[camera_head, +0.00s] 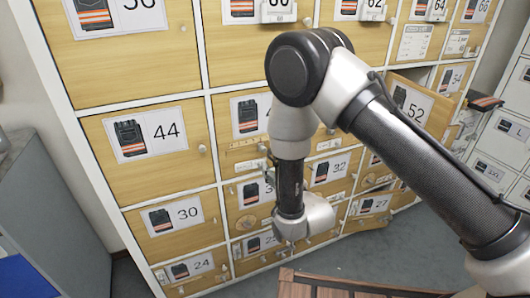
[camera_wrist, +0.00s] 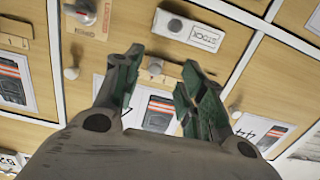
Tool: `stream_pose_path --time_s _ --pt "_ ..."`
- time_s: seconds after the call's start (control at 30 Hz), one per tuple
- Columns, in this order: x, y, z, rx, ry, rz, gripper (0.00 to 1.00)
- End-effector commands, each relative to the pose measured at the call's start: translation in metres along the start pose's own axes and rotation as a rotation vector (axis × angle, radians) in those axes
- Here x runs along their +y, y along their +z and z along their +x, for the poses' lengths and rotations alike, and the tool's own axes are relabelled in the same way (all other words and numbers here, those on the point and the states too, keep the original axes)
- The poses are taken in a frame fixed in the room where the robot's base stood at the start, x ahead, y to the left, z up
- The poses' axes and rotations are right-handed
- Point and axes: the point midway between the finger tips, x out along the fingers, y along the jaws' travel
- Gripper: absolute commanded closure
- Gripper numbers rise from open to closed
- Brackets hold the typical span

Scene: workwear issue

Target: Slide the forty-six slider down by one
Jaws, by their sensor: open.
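My gripper (camera_wrist: 160,68) is open and empty in the wrist view, where the picture is upside down. Beyond the knob is a white labelled plate with a dark round piece (camera_wrist: 175,25). I cannot tell for sure which part is the slider.
Door 44 (camera_head: 170,160) is to the left in the head view. Door 32 (camera_head: 340,165) is below to the right. Door 52 (camera_head: 415,95) stands ajar at the right. A grey cabinet (camera_head: 45,215) stands at the left, and a brown slatted piece (camera_head: 340,285) is at the bottom.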

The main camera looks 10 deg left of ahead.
Motion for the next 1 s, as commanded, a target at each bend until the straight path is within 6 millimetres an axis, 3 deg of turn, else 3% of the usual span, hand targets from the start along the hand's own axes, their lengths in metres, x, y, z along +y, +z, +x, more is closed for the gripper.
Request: stream_pose_path --time_s 0.17,0.6,0.97,1.0 --pt "0.0 -0.022 0.004 0.089 0.0 0.002 0.59" --pt "0.0 -0.027 0.069 0.088 0.0 0.004 0.59" --pt "0.0 -0.027 0.077 0.085 -0.001 0.002 0.59" --pt "0.0 -0.028 0.077 0.085 -0.001 0.002 0.65"
